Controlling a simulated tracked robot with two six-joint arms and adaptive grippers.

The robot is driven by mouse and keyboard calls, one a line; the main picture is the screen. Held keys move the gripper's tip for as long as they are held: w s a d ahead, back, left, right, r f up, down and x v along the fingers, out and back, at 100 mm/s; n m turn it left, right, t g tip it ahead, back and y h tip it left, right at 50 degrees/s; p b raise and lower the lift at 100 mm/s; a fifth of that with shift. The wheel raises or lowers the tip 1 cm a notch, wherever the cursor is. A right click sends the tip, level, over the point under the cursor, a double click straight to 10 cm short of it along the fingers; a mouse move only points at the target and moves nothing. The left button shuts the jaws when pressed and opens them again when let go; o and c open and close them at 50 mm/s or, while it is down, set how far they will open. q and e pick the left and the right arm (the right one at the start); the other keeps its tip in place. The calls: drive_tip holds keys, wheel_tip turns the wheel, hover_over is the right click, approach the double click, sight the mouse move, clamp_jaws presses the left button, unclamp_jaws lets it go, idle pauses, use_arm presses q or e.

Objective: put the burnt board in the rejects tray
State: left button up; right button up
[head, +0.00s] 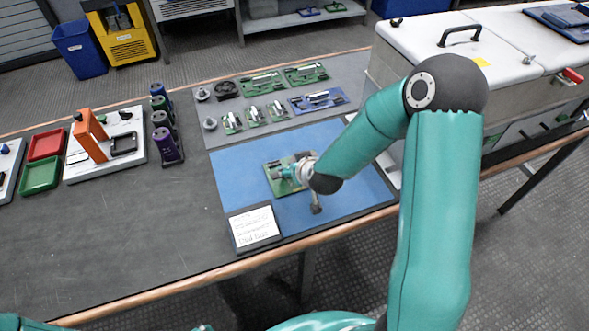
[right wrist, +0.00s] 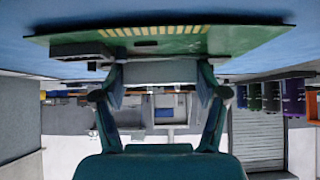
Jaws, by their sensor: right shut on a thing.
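A green circuit board (head: 273,185) is on or just above the blue mat (head: 230,172) in the head view; burn marks cannot be made out. My right gripper (head: 298,172) is over it and partly hides it. In the right wrist view the board (right wrist: 240,40), with gold edge contacts and a dark part, spans the top, and my right gripper (right wrist: 160,74) is shut on it. The board looks close to the blue surface; contact is unclear. A red tray (head: 46,143) and a green tray (head: 40,177) lie at the far left, unlabelled at this size. My left gripper is out of view.
Several other boards (head: 262,83) lie on the grey mat behind. A written card (head: 254,226) lies at the blue mat's front left. Purple and dark cylinders (head: 165,145) and an orange fixture (head: 90,135) stand left, before the trays. A white cabinet (head: 440,45) is right.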

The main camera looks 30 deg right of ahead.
drive_tip(key=shift+f, duration=0.2)
drive_tip(key=o, duration=1.2)
drive_tip(key=shift+r, duration=0.1)
